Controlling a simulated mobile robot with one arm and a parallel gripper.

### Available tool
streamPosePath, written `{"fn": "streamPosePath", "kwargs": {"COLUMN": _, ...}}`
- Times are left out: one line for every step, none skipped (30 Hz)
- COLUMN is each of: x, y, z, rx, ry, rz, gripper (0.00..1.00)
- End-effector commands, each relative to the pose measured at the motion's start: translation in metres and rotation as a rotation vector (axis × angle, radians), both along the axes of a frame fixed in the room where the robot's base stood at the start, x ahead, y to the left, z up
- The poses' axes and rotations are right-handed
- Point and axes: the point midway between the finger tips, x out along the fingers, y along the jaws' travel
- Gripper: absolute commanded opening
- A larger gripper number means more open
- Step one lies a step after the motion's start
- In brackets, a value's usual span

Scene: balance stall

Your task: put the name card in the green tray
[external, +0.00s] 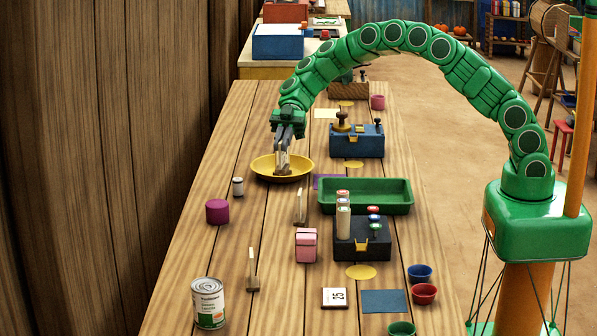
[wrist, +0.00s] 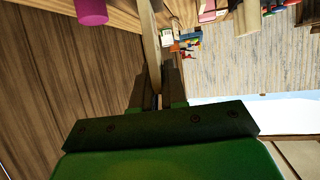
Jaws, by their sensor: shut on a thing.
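My gripper (external: 283,168) points down over the shallow yellow dish (external: 262,170) on the table. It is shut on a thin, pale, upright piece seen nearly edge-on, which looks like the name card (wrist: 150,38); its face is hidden. In the wrist view the piece runs from between the fingers (wrist: 157,98) to the top edge. I cannot tell whether it touches the dish. The green tray (external: 398,191) lies to the right of my gripper and a little nearer the camera. It looks empty, though bottles partly block its front left.
Two thin upright pieces, one mid-table (external: 300,206) and one nearer (external: 253,272), stand near a pink block (external: 306,245). A dark box (external: 362,243) with bottles stands before the tray. A purple cylinder (external: 217,211) and small jar (external: 238,186) are left of it. A blue box (external: 357,142) is behind.

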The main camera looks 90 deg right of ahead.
Motion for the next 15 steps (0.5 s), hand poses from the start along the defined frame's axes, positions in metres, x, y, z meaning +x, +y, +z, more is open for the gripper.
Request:
{"fn": "streamPosePath", "kwargs": {"x": -0.006, "y": -0.004, "z": 0.000, "rx": 0.004, "ry": 0.001, "rz": -0.011, "gripper": 0.00}}
{"fn": "streamPosePath", "kwargs": {"x": -0.010, "y": -0.007, "z": -0.002, "rx": 0.005, "ry": 0.000, "rz": -0.018, "gripper": 0.00}}
{"fn": "streamPosePath", "kwargs": {"x": -0.015, "y": -0.012, "z": -0.003, "rx": 0.004, "ry": -0.001, "rz": -0.032, "gripper": 0.00}}
{"fn": "streamPosePath", "kwargs": {"x": -0.019, "y": -0.016, "z": -0.004, "rx": 0.003, "ry": -0.002, "rz": -0.043, "gripper": 0.00}}
{"fn": "streamPosePath", "kwargs": {"x": -0.024, "y": -0.019, "z": -0.006, "rx": 0.004, "ry": -0.002, "rz": -0.051, "gripper": 0.00}}
{"fn": "streamPosePath", "kwargs": {"x": -0.032, "y": -0.022, "z": -0.009, "rx": 0.007, "ry": -0.001, "rz": -0.061, "gripper": 0.00}}
{"fn": "streamPosePath", "kwargs": {"x": -0.038, "y": -0.025, "z": -0.011, "rx": 0.007, "ry": 0.000, "rz": -0.070, "gripper": 0.00}}
{"fn": "streamPosePath", "kwargs": {"x": -0.042, "y": -0.027, "z": -0.013, "rx": 0.005, "ry": 0.000, "rz": -0.079, "gripper": 0.00}}
{"fn": "streamPosePath", "kwargs": {"x": -0.049, "y": -0.031, "z": -0.015, "rx": 0.004, "ry": -0.001, "rz": -0.091, "gripper": 0.00}}
{"fn": "streamPosePath", "kwargs": {"x": -0.054, "y": -0.032, "z": -0.016, "rx": 0.004, "ry": -0.002, "rz": -0.096, "gripper": 0.00}}
{"fn": "streamPosePath", "kwargs": {"x": -0.060, "y": -0.033, "z": -0.017, "rx": 0.006, "ry": -0.002, "rz": -0.101, "gripper": 0.00}}
{"fn": "streamPosePath", "kwargs": {"x": -0.067, "y": -0.036, "z": -0.018, "rx": 0.005, "ry": -0.003, "rz": -0.111, "gripper": 0.00}}
{"fn": "streamPosePath", "kwargs": {"x": -0.072, "y": -0.038, "z": -0.019, "rx": 0.004, "ry": -0.003, "rz": -0.120, "gripper": 0.00}}
{"fn": "streamPosePath", "kwargs": {"x": -0.077, "y": -0.039, "z": -0.020, "rx": 0.003, "ry": -0.004, "rz": -0.126, "gripper": 0.00}}
{"fn": "streamPosePath", "kwargs": {"x": -0.085, "y": -0.040, "z": -0.022, "rx": 0.005, "ry": -0.002, "rz": -0.133, "gripper": 0.00}}
